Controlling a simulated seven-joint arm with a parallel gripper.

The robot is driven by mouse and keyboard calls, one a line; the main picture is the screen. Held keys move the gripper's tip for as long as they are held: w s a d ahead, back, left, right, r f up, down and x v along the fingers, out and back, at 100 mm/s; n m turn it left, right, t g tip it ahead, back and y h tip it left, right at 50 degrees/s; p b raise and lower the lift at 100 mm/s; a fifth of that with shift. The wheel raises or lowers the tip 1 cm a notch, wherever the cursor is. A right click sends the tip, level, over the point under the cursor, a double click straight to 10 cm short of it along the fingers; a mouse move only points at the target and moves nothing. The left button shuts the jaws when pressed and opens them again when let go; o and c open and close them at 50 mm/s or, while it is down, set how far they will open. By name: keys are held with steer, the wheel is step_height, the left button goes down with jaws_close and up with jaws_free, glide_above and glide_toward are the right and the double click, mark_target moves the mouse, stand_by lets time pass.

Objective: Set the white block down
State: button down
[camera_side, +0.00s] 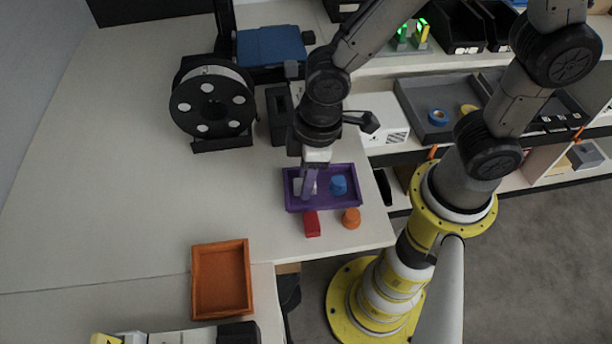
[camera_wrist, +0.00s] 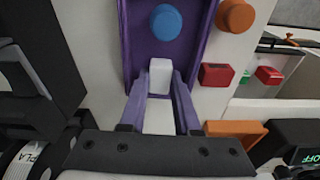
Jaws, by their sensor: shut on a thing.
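The white block (camera_wrist: 159,75) is between the two fingers of my gripper (camera_wrist: 160,86) in the wrist view. My gripper (camera_side: 306,194) is shut on it. In the side view the white block (camera_side: 299,186) shows partly behind the fingers, at the left part of the purple tray (camera_side: 331,208). I cannot tell whether the block touches the tray floor. The tray's rim also shows in the wrist view (camera_wrist: 127,45). A blue round piece (camera_side: 338,185) lies in the tray, right of the block; it also shows in the wrist view (camera_wrist: 166,22).
A red block (camera_side: 312,224) and an orange round piece (camera_side: 351,218) stand on the table just in front of the tray. An orange tray (camera_side: 222,280) lies at the front left. A black spool (camera_side: 212,103) stands behind to the left. The table's left side is clear.

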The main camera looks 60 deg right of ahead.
steer(key=shift+f, duration=0.1)
steer(key=c, duration=0.6)
jaws_free()
step_height(320, 180, up, 11)
steer(key=s+d+r+m+t, duration=0.1)
steer(key=s+d+m, duration=0.1)
steer(key=d, duration=0.3)
steer(key=s+d+r+m+t, duration=0.2)
steer(key=d+m, duration=0.1)
steer(key=d, duration=0.3)
steer(key=s+d+r+m+t+h, duration=0.1)
steer(key=s+d+r+m, duration=0.1)
steer(key=d, duration=0.4)
steer(key=shift+s+d+r+m+t, duration=0.15)
steer(key=shift+s+m+t, duration=0.15)
steer(key=shift+s+m, duration=0.25)
steer(key=shift+w, duration=0.1)
